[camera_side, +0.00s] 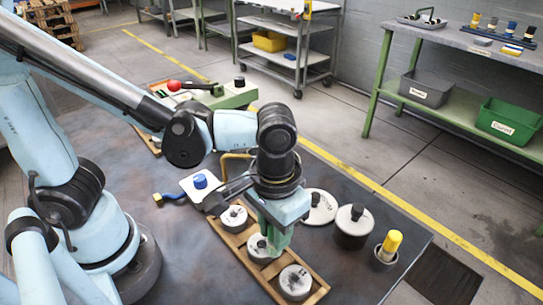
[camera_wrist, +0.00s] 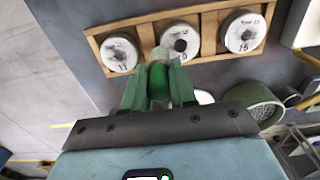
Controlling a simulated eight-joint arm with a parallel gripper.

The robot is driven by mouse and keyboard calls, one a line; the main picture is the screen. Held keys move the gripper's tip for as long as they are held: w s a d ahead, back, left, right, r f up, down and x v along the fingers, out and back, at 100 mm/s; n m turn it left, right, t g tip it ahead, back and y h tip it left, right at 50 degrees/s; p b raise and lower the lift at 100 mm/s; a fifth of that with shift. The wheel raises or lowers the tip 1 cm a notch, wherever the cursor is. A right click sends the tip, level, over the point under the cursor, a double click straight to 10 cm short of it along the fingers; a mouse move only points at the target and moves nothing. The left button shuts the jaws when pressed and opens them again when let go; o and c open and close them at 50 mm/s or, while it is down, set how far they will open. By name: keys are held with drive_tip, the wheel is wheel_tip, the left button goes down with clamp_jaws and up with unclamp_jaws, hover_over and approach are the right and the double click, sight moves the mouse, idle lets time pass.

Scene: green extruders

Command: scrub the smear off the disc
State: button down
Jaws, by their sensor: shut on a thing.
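Three pale round discs sit in a wooden tray (camera_side: 238,251): a far disc (camera_side: 233,218), a middle disc (camera_side: 257,248) and a near disc (camera_side: 295,281). In the wrist view the discs (camera_wrist: 119,54), (camera_wrist: 179,41) and (camera_wrist: 243,32) show dark centres and printed marks; I cannot tell which dark patch is a smear. My gripper (camera_side: 278,250) points down over the middle of the tray, beside the middle disc. In the wrist view its green fingers (camera_wrist: 158,78) are shut on a small green, pale-ended thing (camera_wrist: 159,69). Whether this touches the disc is unclear.
Right of the tray stand a flat pale disc (camera_side: 320,207), a grey weight with a black knob (camera_side: 352,224) and a yellow-topped cylinder (camera_side: 389,245). Left are a white block with a blue knob (camera_side: 200,182) and a blue-handled tool (camera_side: 170,198). The table's front right is clear.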

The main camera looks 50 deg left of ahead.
drive_tip(key=shift+f, duration=0.15)
drive_tip(key=shift+s+a, duration=0.2)
drive_tip(key=shift+a, duration=1.35)
drive_tip(key=shift+s+a, duration=0.2)
drive_tip(key=shift+a, duration=1.25)
drive_tip(key=shift+d, duration=0.1)
